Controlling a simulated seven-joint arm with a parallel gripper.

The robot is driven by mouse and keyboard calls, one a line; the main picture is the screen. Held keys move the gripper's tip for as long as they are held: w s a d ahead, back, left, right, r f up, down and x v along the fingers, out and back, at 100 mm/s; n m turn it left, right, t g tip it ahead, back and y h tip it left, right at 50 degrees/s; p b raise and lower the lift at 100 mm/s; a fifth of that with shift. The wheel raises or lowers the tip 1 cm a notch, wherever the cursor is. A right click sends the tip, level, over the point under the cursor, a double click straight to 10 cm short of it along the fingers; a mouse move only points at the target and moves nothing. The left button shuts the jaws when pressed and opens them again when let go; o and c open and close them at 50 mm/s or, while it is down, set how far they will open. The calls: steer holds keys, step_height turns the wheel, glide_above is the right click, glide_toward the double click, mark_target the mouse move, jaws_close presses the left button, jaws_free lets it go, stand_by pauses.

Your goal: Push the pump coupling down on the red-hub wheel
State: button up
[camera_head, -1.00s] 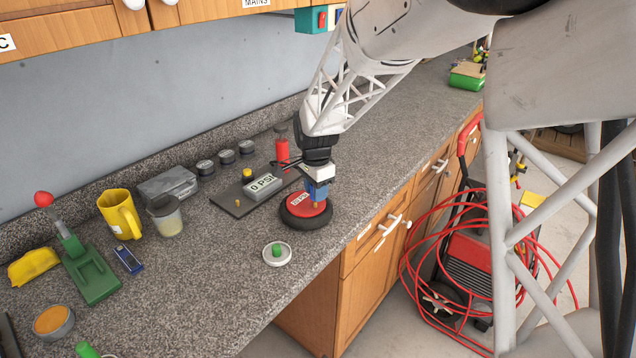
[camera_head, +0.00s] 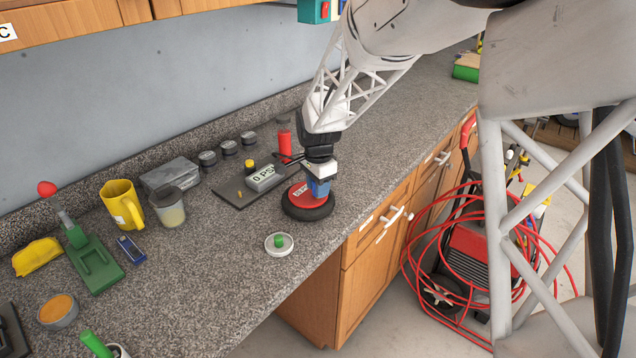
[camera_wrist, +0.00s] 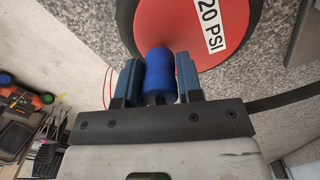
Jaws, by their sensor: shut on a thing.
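The red-hub wheel (camera_head: 296,208) lies flat on the counter, a black tyre around a red hub with a white label. In the wrist view its red hub (camera_wrist: 180,30) fills the top, and the label ends in "20 PSI". My gripper (camera_head: 320,190) is above the right part of the hub, pointing down. It is shut on the blue pump coupling (camera_wrist: 160,72), which sits between the two fingers. The coupling's far end meets the hub in the wrist view; the valve is hidden, so I cannot tell how far it is seated.
Behind the wheel is a dark plate (camera_head: 232,193) with a gauge (camera_head: 266,178) reading 0 PSI, and a red cylinder (camera_head: 284,138). A white disc with a green knob (camera_head: 279,242) lies in front. A cup (camera_head: 167,207) and yellow mug (camera_head: 122,205) stand left. Counter between is clear.

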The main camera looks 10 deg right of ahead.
steer(key=shift+f, duration=0.4)
steer(key=shift+f, duration=0.35)
stand_by(0.5)
steer(key=o, duration=1)
steer(key=shift+r, duration=0.1)
steer(key=shift+r, duration=3.75)
